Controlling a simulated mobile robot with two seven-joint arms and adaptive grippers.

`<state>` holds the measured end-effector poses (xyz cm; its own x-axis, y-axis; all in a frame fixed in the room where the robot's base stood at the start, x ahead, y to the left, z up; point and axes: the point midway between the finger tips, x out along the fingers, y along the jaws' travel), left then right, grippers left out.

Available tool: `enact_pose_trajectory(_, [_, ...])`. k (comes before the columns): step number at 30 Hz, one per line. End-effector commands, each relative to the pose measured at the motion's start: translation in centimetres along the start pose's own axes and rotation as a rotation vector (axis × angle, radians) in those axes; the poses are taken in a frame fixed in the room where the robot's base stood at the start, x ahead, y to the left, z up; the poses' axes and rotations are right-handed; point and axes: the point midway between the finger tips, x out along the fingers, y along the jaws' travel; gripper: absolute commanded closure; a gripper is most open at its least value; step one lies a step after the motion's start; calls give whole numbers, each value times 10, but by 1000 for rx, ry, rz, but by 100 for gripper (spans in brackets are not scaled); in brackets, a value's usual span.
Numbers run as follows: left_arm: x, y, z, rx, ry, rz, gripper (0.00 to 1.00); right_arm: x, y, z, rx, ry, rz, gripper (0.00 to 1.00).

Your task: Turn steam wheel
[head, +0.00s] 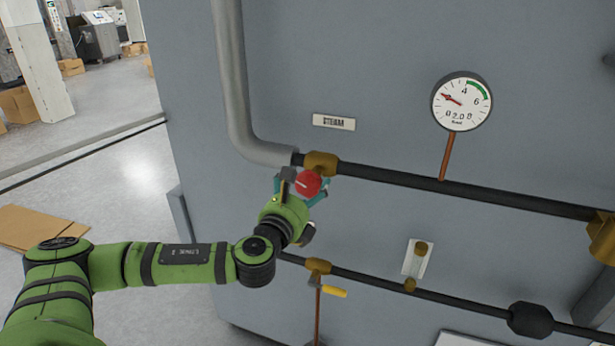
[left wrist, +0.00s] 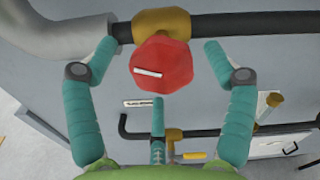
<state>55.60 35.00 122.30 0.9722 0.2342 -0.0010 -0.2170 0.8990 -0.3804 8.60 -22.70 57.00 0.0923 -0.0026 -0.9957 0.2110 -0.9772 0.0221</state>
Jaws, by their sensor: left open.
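The steam wheel is a red knob with a white mark, on a brass valve body (head: 320,163) of the upper black pipe. In the head view the red wheel (head: 308,183) shows just past my left gripper (head: 303,188). In the left wrist view the wheel (left wrist: 161,65) sits between the spread teal fingers of my left gripper (left wrist: 160,62), with a gap on both sides. The gripper is open and holds nothing. A STEAM label (head: 334,122) is on the grey panel above the valve. My right gripper is in neither view.
A round gauge (head: 462,101) stands on a copper stem to the right. A lower black pipe carries a brass valve with a yellow lever (head: 334,291). A grey pipe (head: 232,90) bends down at the left. Cardboard (head: 36,227) lies on the open floor at left.

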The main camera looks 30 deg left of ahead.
Motion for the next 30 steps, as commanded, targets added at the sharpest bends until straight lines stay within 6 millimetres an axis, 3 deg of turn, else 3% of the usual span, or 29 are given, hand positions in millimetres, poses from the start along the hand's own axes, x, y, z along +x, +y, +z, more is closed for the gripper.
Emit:
enact_pose_trajectory(6, [18,0,1,-2,0,0,16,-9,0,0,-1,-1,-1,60])
enact_pose_trajectory(15, [20,0,0,-2,0,-1,16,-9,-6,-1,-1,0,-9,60])
enact_pose_trajectory(19, [20,0,0,-2,0,-1,68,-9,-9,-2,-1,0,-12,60])
enact_pose_trajectory(20, [20,0,0,-2,0,-1,73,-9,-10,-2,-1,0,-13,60])
enact_pose_trajectory(30, [21,0,3,-5,-8,-1,73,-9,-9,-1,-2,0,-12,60])
